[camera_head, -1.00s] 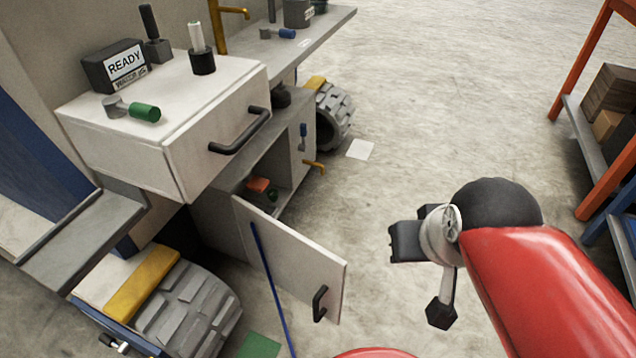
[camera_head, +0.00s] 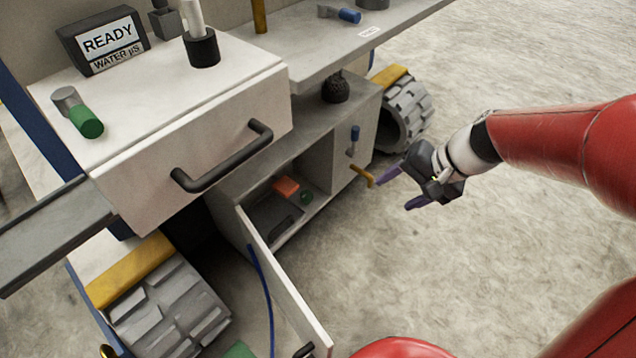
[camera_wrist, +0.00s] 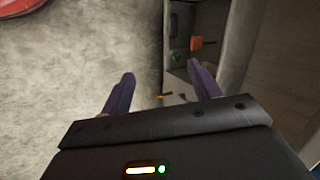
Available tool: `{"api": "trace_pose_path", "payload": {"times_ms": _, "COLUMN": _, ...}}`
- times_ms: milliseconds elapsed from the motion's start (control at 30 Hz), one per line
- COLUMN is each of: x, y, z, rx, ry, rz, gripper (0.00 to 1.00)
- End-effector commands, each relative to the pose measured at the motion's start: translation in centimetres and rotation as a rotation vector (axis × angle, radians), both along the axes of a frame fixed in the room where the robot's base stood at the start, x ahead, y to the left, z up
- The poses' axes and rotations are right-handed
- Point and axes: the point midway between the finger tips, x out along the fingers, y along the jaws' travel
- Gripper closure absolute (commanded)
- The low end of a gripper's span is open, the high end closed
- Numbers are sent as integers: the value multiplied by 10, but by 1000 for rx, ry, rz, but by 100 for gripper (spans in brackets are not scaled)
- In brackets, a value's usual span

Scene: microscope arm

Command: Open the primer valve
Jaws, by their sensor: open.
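No label I can read marks the primer valve, so I cannot tell which fitting it is. A small blue-handled lever (camera_head: 354,138) is on the cabinet's outer panel, with a yellow spout (camera_head: 362,175) below it. In the wrist view the yellow spout (camera_wrist: 163,96) shows between my fingers. A green-handled fitting (camera_head: 84,120) lies on the drawer unit's top, and a blue-handled fitting (camera_head: 345,14) on the shelf behind. My gripper (camera_head: 401,190) is open and empty, its purple fingers just right of the yellow spout. In the wrist view the fingers (camera_wrist: 162,88) are spread apart.
The cabinet door (camera_head: 285,290) hangs open at the front. Inside are a red block (camera_head: 286,187) and a green knob (camera_head: 306,197). A drawer with a black handle (camera_head: 222,160) juts out above. Treaded wheels (camera_head: 405,113) stand beside the cabinet. The floor to the right is clear.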

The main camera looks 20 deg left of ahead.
Motion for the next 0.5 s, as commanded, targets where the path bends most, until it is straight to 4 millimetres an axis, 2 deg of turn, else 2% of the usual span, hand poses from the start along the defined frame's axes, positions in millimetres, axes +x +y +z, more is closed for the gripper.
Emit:
{"api": "trace_pose_path", "payload": {"times_ms": 33, "x": 8, "y": 16, "z": -17, "rx": 50, "ry": 54, "rz": -3, "gripper": 38}}
{"api": "trace_pose_path", "payload": {"times_ms": 300, "x": 43, "y": 100, "z": -80, "rx": 330, "ry": 296, "rz": -75, "gripper": 38}}
{"api": "trace_pose_path", "payload": {"times_ms": 500, "x": 66, "y": 153, "z": -127, "rx": 539, "ry": 485, "rz": -185, "gripper": 38}}
